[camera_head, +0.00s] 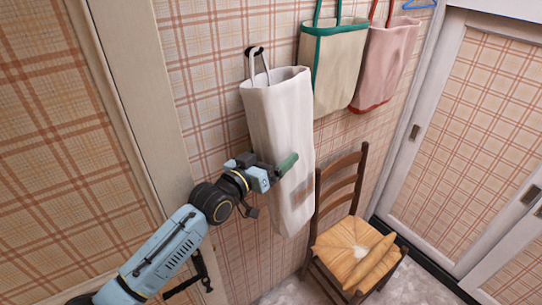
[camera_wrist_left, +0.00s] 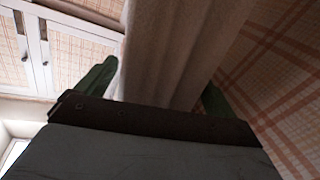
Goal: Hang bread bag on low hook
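The bread bag (camera_head: 278,135), long and off-white, hangs against the plaid wall. Its strap rises to a black hook (camera_head: 254,50) and looks looped over it; the exact contact is too small to tell. My left gripper (camera_head: 280,168) is at the bag's middle, with one green finger in front of the cloth. In the left wrist view the bag's pale folds (camera_wrist_left: 175,50) run between the two green fingers of my left gripper (camera_wrist_left: 155,90). The fingers are wide apart, with a gap beside the left one. My right gripper is not in view.
A green-trimmed bag (camera_head: 333,65) and a pink bag (camera_head: 384,62) hang to the right. A wooden chair (camera_head: 342,185) stands below right, with a baguette-like loaf (camera_head: 371,263) on its woven seat. A white door frame (camera_head: 140,90) is at left and plaid-panelled doors (camera_head: 480,130) at right.

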